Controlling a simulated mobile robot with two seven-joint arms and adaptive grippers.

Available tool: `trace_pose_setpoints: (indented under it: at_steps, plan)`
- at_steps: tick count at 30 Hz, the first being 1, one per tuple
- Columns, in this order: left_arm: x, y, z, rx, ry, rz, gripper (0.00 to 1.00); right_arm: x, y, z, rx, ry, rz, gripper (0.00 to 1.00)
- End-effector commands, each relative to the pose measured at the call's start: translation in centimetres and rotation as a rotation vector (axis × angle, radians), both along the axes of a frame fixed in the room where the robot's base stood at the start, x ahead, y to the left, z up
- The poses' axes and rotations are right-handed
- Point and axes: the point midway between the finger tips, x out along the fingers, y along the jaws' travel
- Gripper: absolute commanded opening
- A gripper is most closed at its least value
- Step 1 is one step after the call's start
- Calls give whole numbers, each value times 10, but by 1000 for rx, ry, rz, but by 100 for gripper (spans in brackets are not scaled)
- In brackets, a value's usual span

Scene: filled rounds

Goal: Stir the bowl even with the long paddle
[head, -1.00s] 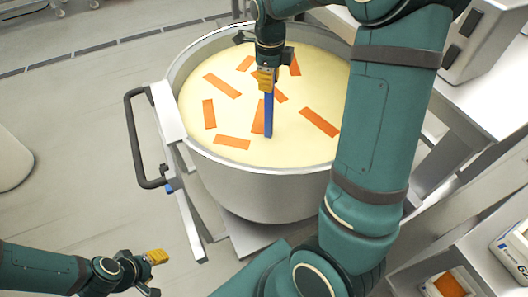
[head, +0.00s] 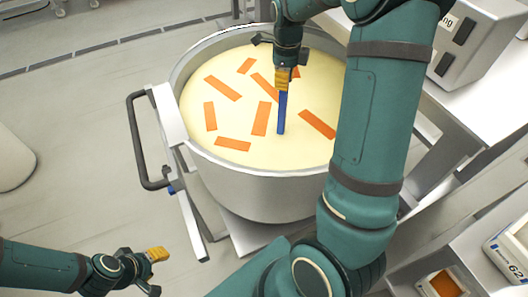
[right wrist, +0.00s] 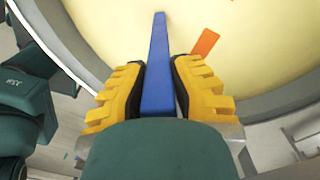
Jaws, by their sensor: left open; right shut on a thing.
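A large steel bowl (head: 255,188) holds a pale yellow mass (head: 220,125). Several flat orange strips (head: 261,118) lie scattered on its surface at different angles. My right gripper (head: 281,84) is over the bowl, shut on the blue long paddle (head: 282,113). The paddle points down, its lower end at or in the yellow mass. In the right wrist view the paddle (right wrist: 158,65) sits between the yellow fingers (right wrist: 158,88). My left gripper (head: 158,270) is open and empty, low at the left, away from the bowl. My right arm hides the bowl's right side.
The bowl stands in a wheeled frame with a black handle (head: 136,140) at its left. A white counter (head: 480,100) with a machine (head: 460,45) is at the right.

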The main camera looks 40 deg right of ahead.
Motion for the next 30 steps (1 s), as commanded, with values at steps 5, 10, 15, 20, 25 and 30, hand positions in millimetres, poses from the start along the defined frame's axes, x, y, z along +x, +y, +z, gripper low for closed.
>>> trace_pose_setpoints:
  at_steps: [5, 10, 15, 20, 25, 30]
  plan:
    - [0, 0, 12, 0, 0, 0, 47, 17, -22, 2, -1, 0, -2, 0]
    - [0, 0, 15, 0, 0, 0, 47, 23, -27, 1, -1, -1, 1, 0]
    - [0, 0, 26, 0, 0, 0, 47, 44, -17, 2, -1, 1, 5, 0]
    - [0, 0, 39, 0, 0, 0, 47, 69, -5, 3, -2, 1, 4, 0]
    - [0, 0, 53, 0, 0, 0, 47, 95, 6, 3, -1, 0, 3, 0]
    - [0, 0, 64, 0, 0, 0, 47, 118, 17, 2, -1, 2, 3, 0]
